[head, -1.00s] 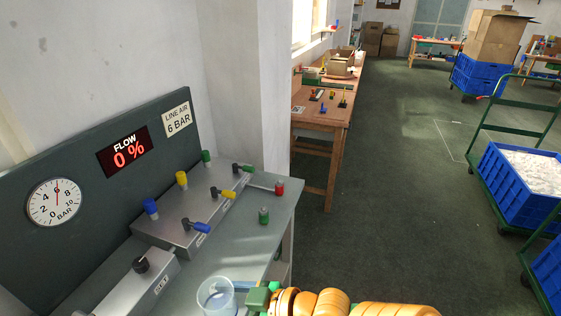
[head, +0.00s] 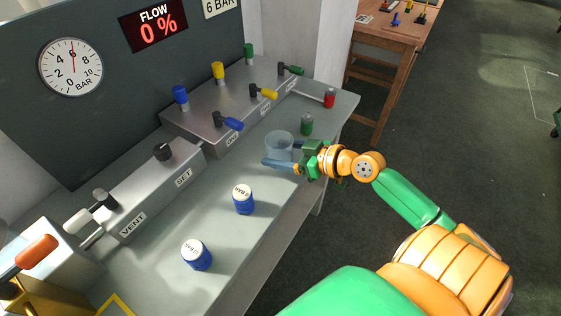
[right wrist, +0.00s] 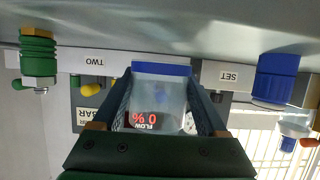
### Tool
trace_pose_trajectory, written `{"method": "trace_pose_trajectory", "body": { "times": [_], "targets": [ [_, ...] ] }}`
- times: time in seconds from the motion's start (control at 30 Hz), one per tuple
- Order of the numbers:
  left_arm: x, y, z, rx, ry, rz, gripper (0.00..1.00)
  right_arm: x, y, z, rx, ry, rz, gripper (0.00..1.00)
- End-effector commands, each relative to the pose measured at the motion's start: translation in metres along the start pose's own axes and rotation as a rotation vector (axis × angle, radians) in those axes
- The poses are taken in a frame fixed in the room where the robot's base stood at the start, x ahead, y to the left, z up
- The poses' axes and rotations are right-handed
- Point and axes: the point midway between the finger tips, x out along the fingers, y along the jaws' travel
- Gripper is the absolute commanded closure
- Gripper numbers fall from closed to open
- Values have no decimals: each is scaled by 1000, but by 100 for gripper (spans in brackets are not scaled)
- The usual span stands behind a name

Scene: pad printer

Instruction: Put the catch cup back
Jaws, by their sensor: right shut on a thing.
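The catch cup, a clear cup, stands out in the head view (head: 279,146) at the front of the grey bench, left of a small green fitting. My right gripper (head: 292,160) is shut on it from the right, with a blue finger along its near side. The right wrist view shows the cup (right wrist: 158,90) between both fingers, with a blue band at the bench end. That view is upside down, with the bench at the top. The cup seems upright; I cannot tell if it touches the bench. My left gripper is not in view.
The small green fitting (head: 307,125) and a red fitting (head: 329,98) stand close by. Behind is a valve block (head: 215,115) with coloured levers. Two blue-bodied cylinders (head: 243,199) stand nearer on the bench. The bench's front edge (head: 290,200) is beside my arm.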

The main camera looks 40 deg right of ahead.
Motion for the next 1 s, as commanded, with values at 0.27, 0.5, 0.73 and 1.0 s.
{"method": "trace_pose_trajectory", "body": {
  "times": [0.27,0.5,0.73,1.0],
  "targets": [
    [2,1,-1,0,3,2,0,8,-2,20,0,-1,-1,86],
    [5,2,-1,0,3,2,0,8,-2,22,1,-2,-1,11],
    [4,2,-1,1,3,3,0,8,-2,22,1,-2,-1,0],
    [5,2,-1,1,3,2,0,-16,-1,22,2,-5,0,0]
  ]
}}
